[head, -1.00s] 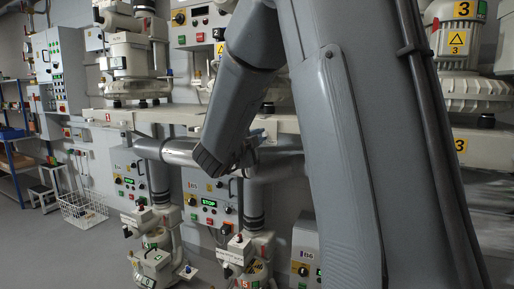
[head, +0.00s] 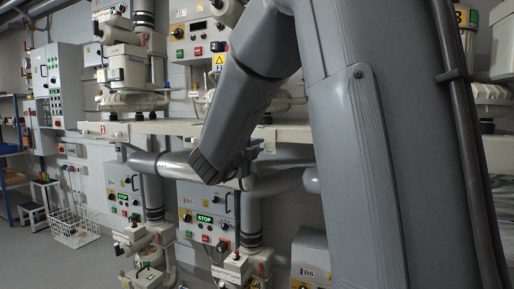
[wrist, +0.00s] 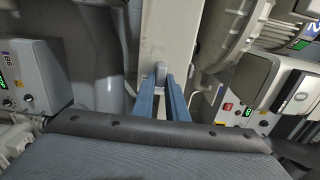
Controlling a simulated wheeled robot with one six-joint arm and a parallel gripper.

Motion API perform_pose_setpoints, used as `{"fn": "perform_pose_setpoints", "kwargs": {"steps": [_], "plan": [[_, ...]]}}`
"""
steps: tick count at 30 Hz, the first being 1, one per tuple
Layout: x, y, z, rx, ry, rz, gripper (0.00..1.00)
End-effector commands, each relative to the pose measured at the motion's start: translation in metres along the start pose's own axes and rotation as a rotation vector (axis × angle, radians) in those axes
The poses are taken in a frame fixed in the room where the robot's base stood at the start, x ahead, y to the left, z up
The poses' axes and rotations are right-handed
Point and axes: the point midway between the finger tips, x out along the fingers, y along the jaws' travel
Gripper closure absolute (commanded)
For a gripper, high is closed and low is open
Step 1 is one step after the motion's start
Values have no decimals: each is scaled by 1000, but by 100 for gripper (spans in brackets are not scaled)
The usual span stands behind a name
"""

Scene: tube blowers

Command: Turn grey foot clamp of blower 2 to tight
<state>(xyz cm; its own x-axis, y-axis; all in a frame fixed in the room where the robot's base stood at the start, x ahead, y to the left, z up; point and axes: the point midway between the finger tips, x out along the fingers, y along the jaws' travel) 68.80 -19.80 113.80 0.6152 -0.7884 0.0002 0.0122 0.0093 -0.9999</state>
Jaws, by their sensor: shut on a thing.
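In the wrist view, my gripper (wrist: 162,90) has its two blue fingers shut on a small grey clamp piece (wrist: 161,72), at a pale beam (wrist: 168,30). The fingers hide part of the clamp, and its exact angle is hard to tell. My gripper's fingers (head: 260,145) are mostly hidden by the wrist at the shelf's front edge.
A long pale shelf (head: 155,127) runs along the wall. Grey pipes (head: 172,164) run just below it, close to my wrist. Control box B5 (head: 208,212) and box B6 (head: 311,262) hang lower. A white wire basket (head: 74,228) stands on the open floor at left.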

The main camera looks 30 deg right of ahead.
Motion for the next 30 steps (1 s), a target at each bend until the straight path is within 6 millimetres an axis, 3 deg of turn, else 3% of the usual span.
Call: {"fn": "perform_pose_setpoints", "kwargs": {"steps": [1,2,5,16,30], "plan": [[0,1,0,1,1,2,100],[0,1,0,1,1,2,82],[0,1,0,0,1,2,69],[-6,0,1,1,-1,1,69],[-72,1,1,1,-2,1,69]]}}
